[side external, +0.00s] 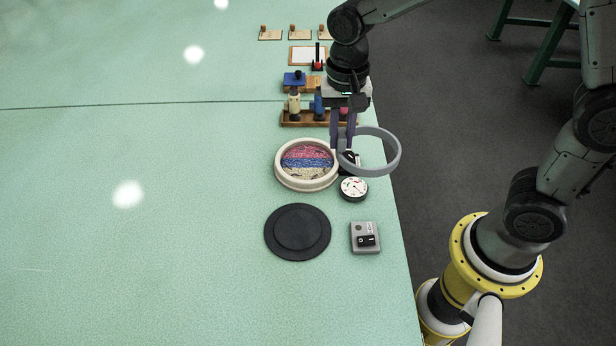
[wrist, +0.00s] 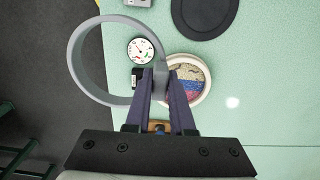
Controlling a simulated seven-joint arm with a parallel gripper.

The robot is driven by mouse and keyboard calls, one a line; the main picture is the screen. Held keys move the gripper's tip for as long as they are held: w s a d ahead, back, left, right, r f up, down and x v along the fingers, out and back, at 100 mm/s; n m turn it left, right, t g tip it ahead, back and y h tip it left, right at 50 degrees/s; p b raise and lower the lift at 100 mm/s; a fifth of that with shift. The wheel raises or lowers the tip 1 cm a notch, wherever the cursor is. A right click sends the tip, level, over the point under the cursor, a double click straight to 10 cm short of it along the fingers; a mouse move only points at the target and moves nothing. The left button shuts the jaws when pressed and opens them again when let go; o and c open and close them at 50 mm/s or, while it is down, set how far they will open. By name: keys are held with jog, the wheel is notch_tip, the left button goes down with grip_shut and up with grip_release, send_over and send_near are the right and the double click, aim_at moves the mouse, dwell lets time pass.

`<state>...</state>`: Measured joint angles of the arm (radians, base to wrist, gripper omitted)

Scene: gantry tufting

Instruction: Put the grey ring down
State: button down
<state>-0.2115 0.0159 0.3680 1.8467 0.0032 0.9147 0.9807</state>
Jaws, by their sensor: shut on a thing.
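The grey ring (side external: 398,160) is held above the table near its right edge, partly out over the floor. My gripper (side external: 343,150) is shut on the ring's left side in the side view. In the wrist view the ring (wrist: 73,62) extends left from the fingertips of my gripper (wrist: 160,88). A round cream frame (side external: 279,180) with pink, blue and beige tufting lies on the table, just left of the fingers. It also shows in the wrist view (wrist: 205,93), partly hidden by a finger.
A white dial gauge (side external: 354,189) sits below the ring in the side view. A black round disc (side external: 297,232) and a grey switch box (side external: 365,238) lie nearer. A wooden rack (side external: 290,120) with several coloured pieces stands behind. The table's left side is clear.

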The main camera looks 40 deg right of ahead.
jog(key=s+a+n, duration=0.4)
jog(key=s+a, duration=0.5)
jog(key=s, duration=0.1)
jog(key=w+a+f, duration=0.2)
jog(key=w+f, duration=0.1)
jog(key=w+a+f, duration=0.3)
jog(key=w, duration=0.1)
jog(key=w+a+f, duration=0.3)
jog(key=w, duration=0.1)
jog(key=shift+w+a+f, duration=0.15)
jog(key=shift+f, duration=0.05)
jog(key=shift+w+a+f, duration=0.1)
jog(key=shift+f, duration=0.15)
jog(key=shift+w+f, duration=0.1)
jog(key=shift+f, duration=1.5)
jog(key=c, duration=0.8)
grip_release()
jog(key=shift+f, duration=0.15)
